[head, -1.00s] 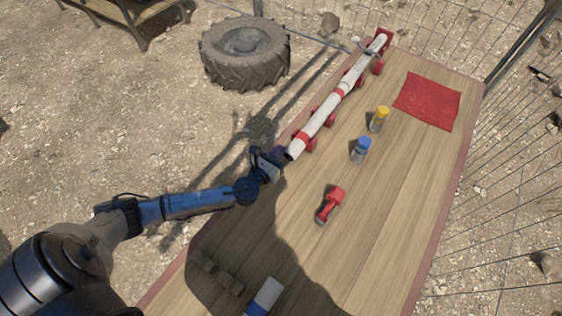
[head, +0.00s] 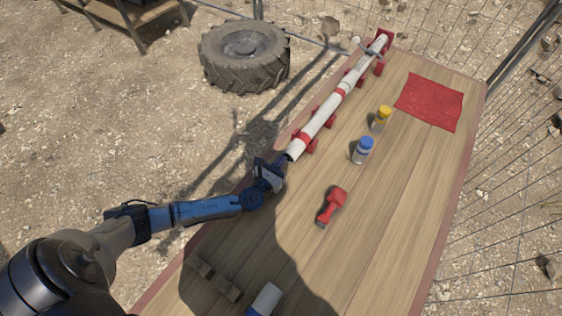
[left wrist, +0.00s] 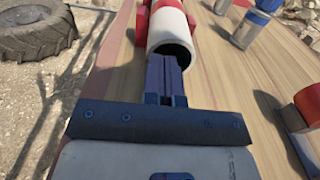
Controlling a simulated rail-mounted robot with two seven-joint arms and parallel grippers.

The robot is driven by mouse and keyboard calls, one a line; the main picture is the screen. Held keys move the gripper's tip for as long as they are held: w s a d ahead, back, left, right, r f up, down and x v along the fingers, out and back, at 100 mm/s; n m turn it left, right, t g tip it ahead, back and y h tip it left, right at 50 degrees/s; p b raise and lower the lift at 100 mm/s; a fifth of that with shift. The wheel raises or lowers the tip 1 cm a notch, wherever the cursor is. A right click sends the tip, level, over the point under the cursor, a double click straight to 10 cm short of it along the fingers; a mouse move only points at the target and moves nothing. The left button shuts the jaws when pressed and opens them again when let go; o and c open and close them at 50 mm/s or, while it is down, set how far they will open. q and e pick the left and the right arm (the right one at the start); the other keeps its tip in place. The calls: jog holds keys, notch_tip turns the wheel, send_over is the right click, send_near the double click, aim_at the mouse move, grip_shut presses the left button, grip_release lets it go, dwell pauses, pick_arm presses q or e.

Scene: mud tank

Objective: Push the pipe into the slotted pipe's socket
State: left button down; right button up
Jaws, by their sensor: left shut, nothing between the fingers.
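A long white pipe line with red bands lies along the table's left edge on red supports. Its near pipe (head: 312,127) ends in an open mouth facing me. The far section (head: 361,68) runs in line with it to the red end block (head: 384,40); I cannot tell the slot or how deep the joint is. My left gripper (head: 283,165) is shut and empty, just at the near mouth. In the left wrist view the shut fingers (left wrist: 165,68) point at the open pipe end (left wrist: 172,38); contact with the rim is unclear. My right gripper is not in view.
A blue-capped jar (head: 362,151), a yellow-capped jar (head: 381,119) and a red tool (head: 331,206) stand or lie right of the pipe. A red cloth (head: 429,101) lies at the far right. A tyre (head: 245,55) lies on the ground beyond the left edge.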

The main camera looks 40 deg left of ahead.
pick_arm(q)
jog(key=shift+w+a, duration=0.1)
jog(key=shift+w, duration=0.8)
jog(key=shift+s, duration=0.1)
